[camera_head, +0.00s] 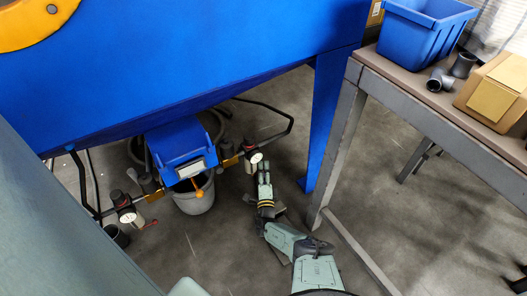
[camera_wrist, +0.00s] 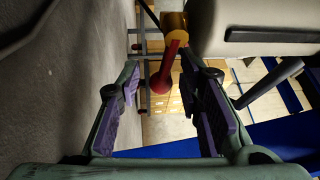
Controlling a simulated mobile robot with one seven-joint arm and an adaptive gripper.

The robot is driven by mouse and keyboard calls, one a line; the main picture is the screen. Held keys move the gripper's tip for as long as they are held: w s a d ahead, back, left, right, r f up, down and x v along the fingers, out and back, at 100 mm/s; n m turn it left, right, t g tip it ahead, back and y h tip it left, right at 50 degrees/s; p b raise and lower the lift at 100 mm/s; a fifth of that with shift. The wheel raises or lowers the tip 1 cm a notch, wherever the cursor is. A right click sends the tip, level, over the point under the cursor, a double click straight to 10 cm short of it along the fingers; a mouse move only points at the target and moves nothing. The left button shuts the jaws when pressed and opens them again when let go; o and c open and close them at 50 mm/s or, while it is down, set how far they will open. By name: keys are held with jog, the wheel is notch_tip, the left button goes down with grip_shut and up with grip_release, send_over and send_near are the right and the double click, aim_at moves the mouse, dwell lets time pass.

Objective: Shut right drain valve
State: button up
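The right drain valve shows in the wrist view as a brass body (camera_wrist: 173,20) with a red lever (camera_wrist: 170,60) ending in a round red knob. In the head view its brass part (camera_head: 231,161) sits on the pipe left of the right gauge (camera_head: 256,158); the red lever cannot be made out there. My gripper (camera_head: 264,168) is just below that gauge. In the wrist view my gripper (camera_wrist: 161,82) is open, with purple-padded fingers on either side of the lever's knob end. Neither finger visibly touches it. How deep the knob lies between the fingers is unclear.
The blue machine (camera_head: 190,60) hangs over the pipes. A grey bucket (camera_head: 194,198) stands under its outlet. The left gauge (camera_head: 129,216) has a red lever (camera_head: 151,224) beside it. A blue leg (camera_head: 324,125) and a workbench (camera_head: 440,125) stand right of my arm.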

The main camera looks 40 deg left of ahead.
dwell(0.3)
jog(key=v, duration=1.2)
jog(key=shift+s+a, duration=0.1)
jog(key=shift+c, duration=0.2)
